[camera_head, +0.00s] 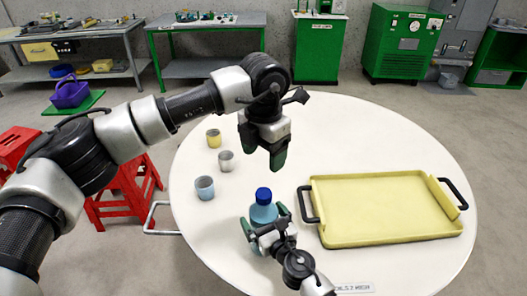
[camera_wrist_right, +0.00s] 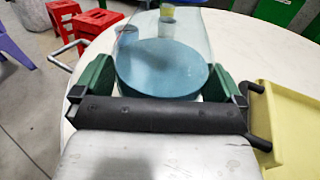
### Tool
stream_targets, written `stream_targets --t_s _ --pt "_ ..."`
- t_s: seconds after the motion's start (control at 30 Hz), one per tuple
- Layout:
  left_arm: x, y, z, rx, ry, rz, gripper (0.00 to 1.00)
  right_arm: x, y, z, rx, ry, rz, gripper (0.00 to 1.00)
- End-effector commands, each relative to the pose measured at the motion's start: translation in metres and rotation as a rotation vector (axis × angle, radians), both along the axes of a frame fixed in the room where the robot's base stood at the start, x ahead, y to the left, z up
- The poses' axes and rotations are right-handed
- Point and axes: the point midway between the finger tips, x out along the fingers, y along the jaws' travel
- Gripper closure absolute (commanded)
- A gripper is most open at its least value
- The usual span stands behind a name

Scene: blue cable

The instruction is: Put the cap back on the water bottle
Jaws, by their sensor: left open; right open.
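The water bottle (camera_head: 263,213) is light blue and stands upright near the front of the round white table. A dark blue cap (camera_head: 263,195) shows at the bottle's top; whether it is fully seated I cannot tell. My right gripper (camera_head: 264,219) is open, with its green fingers on either side of the bottle. In the right wrist view the see-through bottle (camera_wrist_right: 163,70) fills the space between the fingers; its cap is out of frame. My left gripper (camera_head: 263,150) is open and empty, pointing down above and behind the bottle, apart from the cap.
A yellow tray (camera_head: 390,178) with black handles lies right of the bottle. A yellow cup (camera_head: 213,139), a grey cup (camera_head: 226,162) and a blue-grey cup (camera_head: 204,188) stand on the left of the table. The table behind the tray is clear.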

Motion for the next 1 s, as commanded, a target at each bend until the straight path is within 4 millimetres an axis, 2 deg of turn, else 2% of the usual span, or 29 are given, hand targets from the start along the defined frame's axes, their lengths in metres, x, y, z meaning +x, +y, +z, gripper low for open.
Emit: stream_targets --t_s 0.17,0.5,0.7,1.0 --pt "0.0 0.0 0.001 0.0 0.0 0.0 0.3 -0.006 -0.004 -0.001 -0.001 0.0 0.0 0.0" --pt "0.0 0.0 -0.001 0.0 0.0 0.0 0.3 -0.063 -0.035 -0.002 -0.002 0.002 0.0 0.0" --pt "0.0 0.0 -0.005 0.0 0.0 0.0 0.3 -0.088 -0.048 -0.002 0.0 0.001 0.0 0.0" --pt "0.0 0.0 -0.005 0.0 0.0 0.0 0.3 -0.095 -0.051 0.0 0.0 0.0 0.0 0.0"
